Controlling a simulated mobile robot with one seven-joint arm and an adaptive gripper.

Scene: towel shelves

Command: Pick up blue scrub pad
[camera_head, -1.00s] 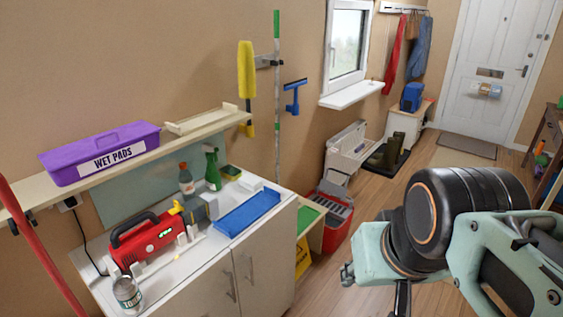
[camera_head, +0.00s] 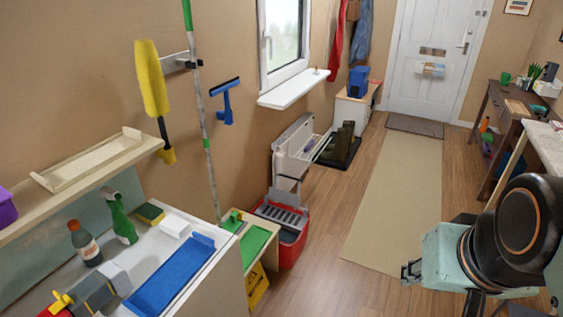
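No blue scrub pad can be made out for certain. A flat blue tray-like piece (camera_head: 165,278) with a raised far end lies on the white counter at the lower left; I cannot tell whether a pad is in it. A yellow and dark green sponge (camera_head: 150,213) lies at the counter's back edge. My arm shows at the lower right, well apart from the counter, over the floor. A small dark part that seems to be my gripper (camera_head: 410,271) shows at its left end; its fingers are too small to read.
A green spray bottle (camera_head: 123,222) and a brown bottle (camera_head: 84,243) stand on the counter. A shelf (camera_head: 85,182) runs above it. A red bucket (camera_head: 291,247) and a yellow sign (camera_head: 257,287) are right of the counter. The runner rug (camera_head: 392,215) is clear.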

